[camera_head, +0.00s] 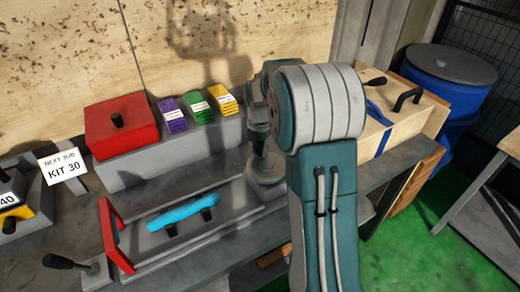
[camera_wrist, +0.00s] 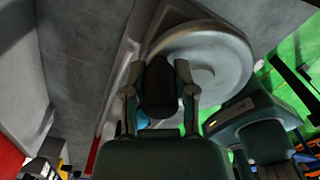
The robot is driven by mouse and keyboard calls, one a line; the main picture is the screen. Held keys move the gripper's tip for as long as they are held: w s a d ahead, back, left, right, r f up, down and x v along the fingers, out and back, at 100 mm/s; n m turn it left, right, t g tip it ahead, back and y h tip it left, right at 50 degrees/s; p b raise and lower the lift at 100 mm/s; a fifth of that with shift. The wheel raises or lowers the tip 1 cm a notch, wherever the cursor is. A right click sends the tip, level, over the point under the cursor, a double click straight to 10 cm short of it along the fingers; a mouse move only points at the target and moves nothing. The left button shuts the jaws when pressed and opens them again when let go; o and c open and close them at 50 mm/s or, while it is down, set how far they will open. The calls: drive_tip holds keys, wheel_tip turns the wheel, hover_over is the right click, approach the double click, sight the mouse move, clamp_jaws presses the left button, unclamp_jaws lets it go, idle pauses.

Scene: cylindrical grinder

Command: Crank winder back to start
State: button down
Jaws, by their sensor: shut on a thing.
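The winder appears in the wrist view as a round grey wheel (camera_wrist: 222,58) with a dark knob (camera_wrist: 158,92) on its near left side. My gripper (camera_wrist: 160,68) has one finger on each side of the knob and is shut on it. In the head view my arm stands in front of the right part of the machine and hides the gripper and the knob.
The grey machine bed carries a blue cylindrical part (camera_head: 183,213) beside a red frame (camera_head: 115,235). A red box (camera_head: 121,125) and purple, green and yellow blocks stand on the ledge behind. A wooden crate (camera_head: 405,110) and blue barrel (camera_head: 445,85) are at right.

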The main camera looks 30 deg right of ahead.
drive_tip(key=shift+c, duration=2.1)
unclamp_jaws()
drive_tip(key=shift+w, duration=0.1)
drive_tip(key=shift+r, duration=0.1)
wheel_tip(320, 180, up, 12)
drive_tip(key=shift+f, duration=0.15)
